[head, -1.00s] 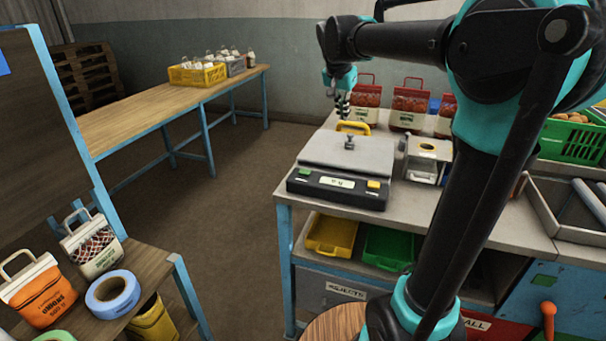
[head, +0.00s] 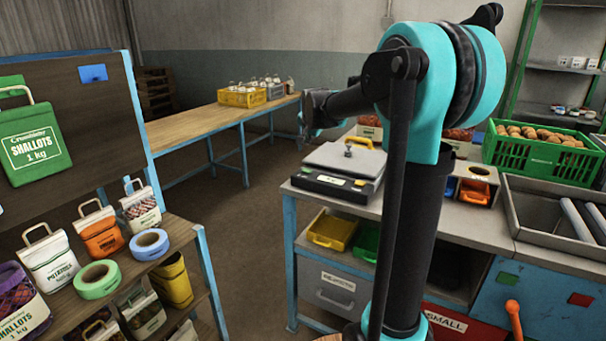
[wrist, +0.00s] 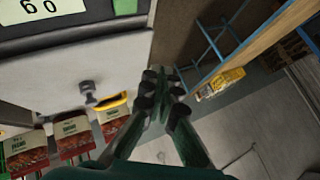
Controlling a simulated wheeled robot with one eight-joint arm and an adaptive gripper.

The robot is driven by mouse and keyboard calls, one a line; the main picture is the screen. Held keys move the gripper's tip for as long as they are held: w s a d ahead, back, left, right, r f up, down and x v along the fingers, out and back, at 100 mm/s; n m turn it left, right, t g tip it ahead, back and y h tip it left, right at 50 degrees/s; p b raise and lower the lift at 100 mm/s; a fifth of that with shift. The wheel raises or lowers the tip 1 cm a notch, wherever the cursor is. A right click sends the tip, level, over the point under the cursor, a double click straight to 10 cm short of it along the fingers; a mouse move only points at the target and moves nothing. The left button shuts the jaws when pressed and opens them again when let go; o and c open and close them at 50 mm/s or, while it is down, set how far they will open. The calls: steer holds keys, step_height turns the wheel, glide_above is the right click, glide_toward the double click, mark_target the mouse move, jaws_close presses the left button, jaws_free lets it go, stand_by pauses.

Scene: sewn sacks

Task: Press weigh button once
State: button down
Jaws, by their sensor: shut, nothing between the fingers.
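The weighing scale (head: 345,160) stands on the grey bench, with a dark front panel (head: 333,189) carrying a lit display. A yellow button (head: 360,183) sits at the panel's right end. A green button (wrist: 124,6) shows beside the display (wrist: 45,9) at the top of the wrist view. Which button is the weigh button I cannot read. My gripper (wrist: 165,82) is shut and empty, above and beside the scale's left edge, apart from both buttons. In the head view my arm hides most of it.
A metal knob (wrist: 88,88) and a yellow handle (wrist: 112,103) stand at the scale's far side. A green crate (head: 535,150) is at right. The shelf (head: 175,235) at left holds sacks and tape rolls. Floor between is clear.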

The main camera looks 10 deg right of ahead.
mark_target(307, 171)
steer(key=shift+f, duration=0.1)
steer(key=shift+f, duration=4.3)
steer(key=shift+f, duration=0.15)
steer(key=shift+f, duration=0.25)
steer(key=shift+f, duration=0.45)
steer(key=shift+r, duration=0.85)
steer(key=shift+r, duration=0.1)
steer(key=shift+r, duration=2.4)
